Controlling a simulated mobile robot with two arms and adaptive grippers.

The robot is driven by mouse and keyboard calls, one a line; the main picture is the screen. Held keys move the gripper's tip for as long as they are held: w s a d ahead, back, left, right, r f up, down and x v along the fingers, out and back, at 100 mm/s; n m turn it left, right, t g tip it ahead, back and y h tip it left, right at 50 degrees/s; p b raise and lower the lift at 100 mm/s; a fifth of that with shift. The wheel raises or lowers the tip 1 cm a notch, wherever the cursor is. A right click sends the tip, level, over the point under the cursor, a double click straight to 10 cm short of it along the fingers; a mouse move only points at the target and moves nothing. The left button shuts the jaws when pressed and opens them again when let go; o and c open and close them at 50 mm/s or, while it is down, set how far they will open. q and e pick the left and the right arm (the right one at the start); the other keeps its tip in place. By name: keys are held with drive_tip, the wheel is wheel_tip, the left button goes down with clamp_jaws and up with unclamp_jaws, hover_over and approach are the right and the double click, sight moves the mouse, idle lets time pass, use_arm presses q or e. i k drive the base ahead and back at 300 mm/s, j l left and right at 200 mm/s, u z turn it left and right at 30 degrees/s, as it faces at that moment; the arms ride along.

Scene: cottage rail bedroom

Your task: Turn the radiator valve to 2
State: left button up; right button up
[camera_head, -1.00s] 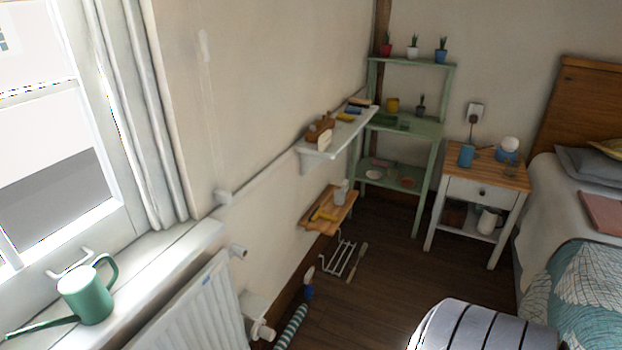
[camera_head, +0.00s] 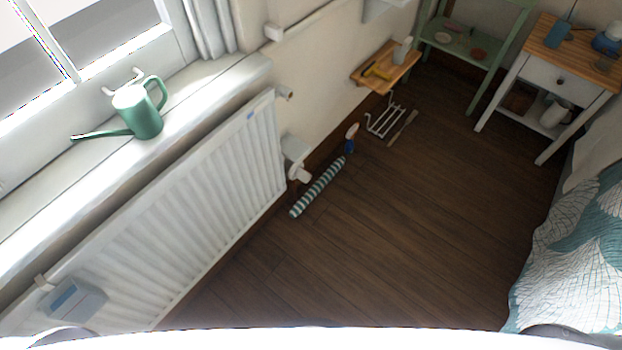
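The white radiator (camera_head: 200,205) stands against the wall under the window sill. A small white valve knob (camera_head: 300,174) sticks out near its lower right end, beside a white box-like fitting (camera_head: 293,148). The number the valve is set to is too small to read. Neither of my grippers is in view; only a white part of my body fills the bottom edge.
A striped roll (camera_head: 318,187) lies on the floor by the valve, with a blue bottle (camera_head: 350,138) behind it. A wire rack (camera_head: 385,117) lies further back. A green watering can (camera_head: 138,109) stands on the sill. The middle floor is clear; the bed (camera_head: 570,255) is at right.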

sight(302, 174)
drive_tip(key=u, duration=0.45)
drive_tip(key=i+l+u, duration=0.2)
drive_tip(key=l+u, duration=0.15)
drive_tip(key=u, duration=0.15)
drive_tip(key=i+l+u, duration=0.1)
drive_tip(key=l+u, duration=0.7)
drive_tip(key=u, duration=0.15)
